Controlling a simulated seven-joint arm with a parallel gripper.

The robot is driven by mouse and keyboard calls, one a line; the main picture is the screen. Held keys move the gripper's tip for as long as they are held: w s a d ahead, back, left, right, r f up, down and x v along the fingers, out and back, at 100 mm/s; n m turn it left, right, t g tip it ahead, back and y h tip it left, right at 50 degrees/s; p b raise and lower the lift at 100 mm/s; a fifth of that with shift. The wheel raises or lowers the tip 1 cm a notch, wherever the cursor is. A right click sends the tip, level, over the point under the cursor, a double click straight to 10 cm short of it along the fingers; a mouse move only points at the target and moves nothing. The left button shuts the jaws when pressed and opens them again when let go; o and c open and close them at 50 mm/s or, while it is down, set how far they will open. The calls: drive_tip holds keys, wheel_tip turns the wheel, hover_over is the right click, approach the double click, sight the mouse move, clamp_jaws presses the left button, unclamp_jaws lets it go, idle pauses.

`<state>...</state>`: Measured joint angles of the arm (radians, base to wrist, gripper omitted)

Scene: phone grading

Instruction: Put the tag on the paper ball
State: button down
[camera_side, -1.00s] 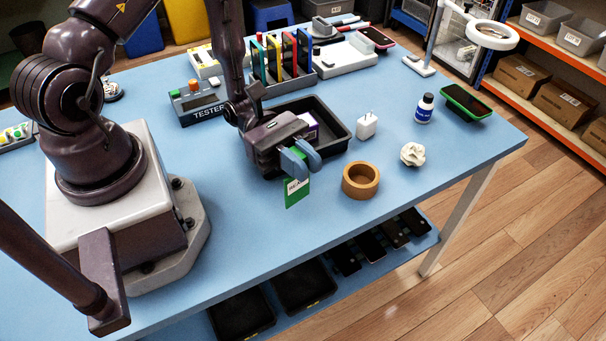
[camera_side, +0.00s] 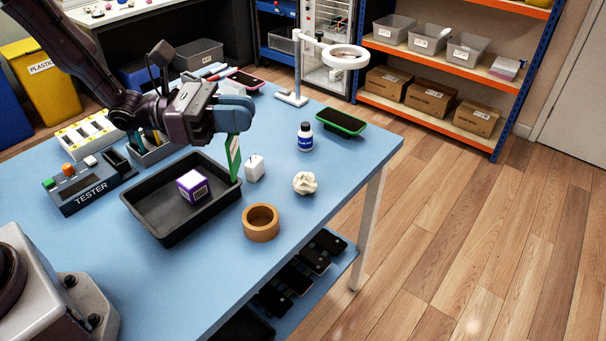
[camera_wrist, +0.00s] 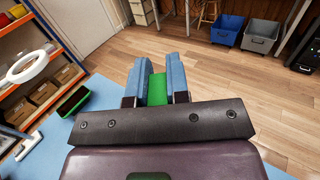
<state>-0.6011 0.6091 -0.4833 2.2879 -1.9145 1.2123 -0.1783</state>
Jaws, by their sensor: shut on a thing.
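My gripper (camera_side: 236,108) is shut on a green tag (camera_side: 234,156) with a white label, which hangs down from the blue fingers. In the wrist view the tag (camera_wrist: 157,88) shows as a green strip between the two fingers. The tag is above the table, near the right rim of the black tray. The paper ball (camera_side: 305,183), white and crumpled, sits on the blue table to the right of and below my gripper, apart from the tag. The paper ball is not seen in the wrist view.
A black tray (camera_side: 150,210) holds a purple and white box (camera_side: 192,186). A white charger (camera_side: 254,168), a brown tape roll (camera_side: 261,223), a small bottle (camera_side: 305,137) and a green-cased phone (camera_side: 341,122) stand around the ball. The table's right edge is close to the ball.

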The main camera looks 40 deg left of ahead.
drive_tip(key=w+f+n+t+y, duration=0.2)
drive_tip(key=w, duration=0.9)
drive_tip(key=w+f, duration=0.6)
drive_tip(key=f, duration=0.3)
drive_tip(key=shift+d+f, duration=0.35)
drive_tip(key=shift+d, duration=0.05)
drive_tip(key=c, duration=1.1)
unclamp_jaws()
drive_tip(key=shift+f, duration=0.15)
